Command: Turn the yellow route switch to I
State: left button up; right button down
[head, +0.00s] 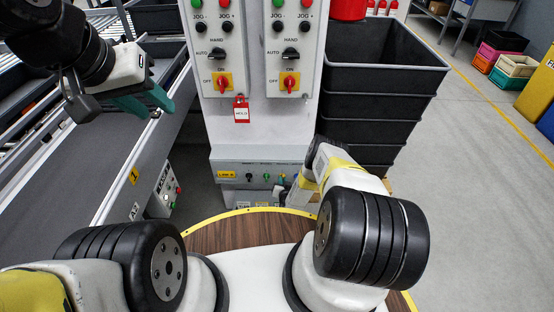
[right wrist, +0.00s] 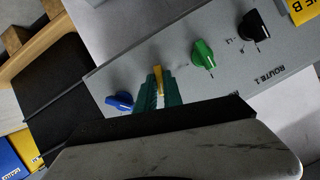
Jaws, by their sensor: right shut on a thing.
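The yellow route switch (right wrist: 160,79) sits on a grey panel (right wrist: 105,82) in the right wrist view. It lies between a blue knob (right wrist: 120,101) and a green knob (right wrist: 204,55). My right gripper (right wrist: 157,92) has its green fingers shut on the yellow switch, one on each side. The marks around the switch are hidden or too small to read. In the head view the right gripper (head: 281,190) reaches the low panel (head: 228,166) on the column, largely behind my right arm. My left gripper (head: 151,103) is raised at the left, open and empty, with its fingertips apart.
A black knob (right wrist: 253,26) is beyond the green one, near a ROUTE 1 label. Above the low panel are two control boxes (head: 290,50) and a red tag (head: 241,111). Black crates (head: 378,85) stand right; a conveyor (head: 125,165) runs left.

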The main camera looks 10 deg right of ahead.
jog(key=shift+a+n+h, duration=0.1)
jog(key=shift+n+h, duration=0.7)
jog(key=shift+n, duration=0.3)
jog(key=c, duration=1.5)
grip_release()
jog(key=shift+r, duration=0.1)
jog(key=v, duration=0.7)
jog(key=shift+s+a+r, duration=0.1)
jog(key=shift+s+r, duration=0.1)
jog(key=shift+s, duration=0.1)
